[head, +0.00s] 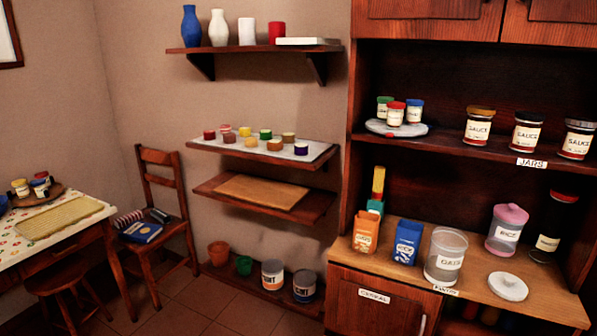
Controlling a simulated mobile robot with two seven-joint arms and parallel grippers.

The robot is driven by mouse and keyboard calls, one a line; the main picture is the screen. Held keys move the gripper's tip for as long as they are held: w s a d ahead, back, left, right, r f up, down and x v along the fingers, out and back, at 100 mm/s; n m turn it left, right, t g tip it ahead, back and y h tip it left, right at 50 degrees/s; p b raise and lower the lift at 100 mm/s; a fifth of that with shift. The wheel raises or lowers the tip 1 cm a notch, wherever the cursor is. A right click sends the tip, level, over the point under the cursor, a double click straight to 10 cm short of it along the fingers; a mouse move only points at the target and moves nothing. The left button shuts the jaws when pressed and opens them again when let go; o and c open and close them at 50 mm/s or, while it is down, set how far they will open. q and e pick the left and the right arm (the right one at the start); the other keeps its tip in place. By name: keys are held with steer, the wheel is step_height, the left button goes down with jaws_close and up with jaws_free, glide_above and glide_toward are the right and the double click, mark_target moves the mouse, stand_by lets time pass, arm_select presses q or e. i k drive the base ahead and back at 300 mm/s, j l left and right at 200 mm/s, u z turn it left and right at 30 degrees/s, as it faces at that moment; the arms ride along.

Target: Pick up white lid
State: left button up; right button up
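The white lid (508,286) is round with a small knob on top. It lies flat on the wooden counter (470,280) of the hutch at the lower right of the head view. A clear open jar labelled OATS (445,257) stands just left of it, apart from it. Neither of my grippers shows in this view.
A RICE jar with a pink lid (507,229) stands behind the white lid, and a dark-labelled jar (551,228) stands to its right. Orange (366,230) and blue (407,241) boxes stand further left. A shelf (480,150) with sauce jars hangs above. Floor (190,318) is visible at lower left.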

mark_target(506, 285)
steer(key=z, duration=1.5)
